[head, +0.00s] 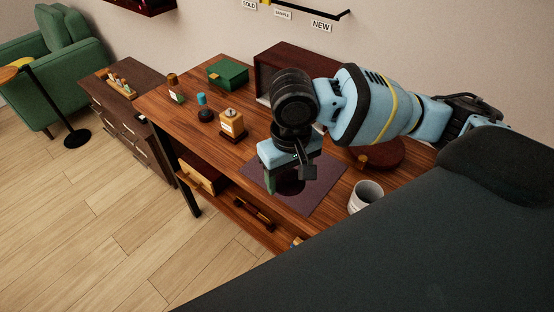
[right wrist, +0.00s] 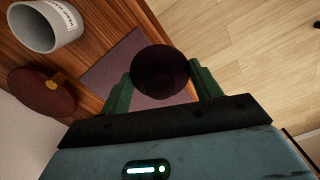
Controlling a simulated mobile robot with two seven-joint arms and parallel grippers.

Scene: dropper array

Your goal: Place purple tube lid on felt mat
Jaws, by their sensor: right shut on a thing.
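My right gripper (head: 283,182) points down over the table and is shut on a dark purple round lid (right wrist: 160,72). In the right wrist view the lid sits between the two green fingers. In the head view the dark lid (head: 291,184) shows just below the gripper, partly hidden by it. The purple felt mat (head: 322,194) lies flat on the wooden table under the gripper; it also shows behind the lid in the right wrist view (right wrist: 112,66). I cannot tell the exact gap between lid and mat. My left gripper is not in view.
A white mug (head: 364,197) stands right of the mat, near a round brown case (head: 380,154). Left of the mat stand a labelled bottle (head: 232,126), a blue-topped dropper (head: 203,108) and a brown bottle (head: 174,88). A green box (head: 228,74) is at the back.

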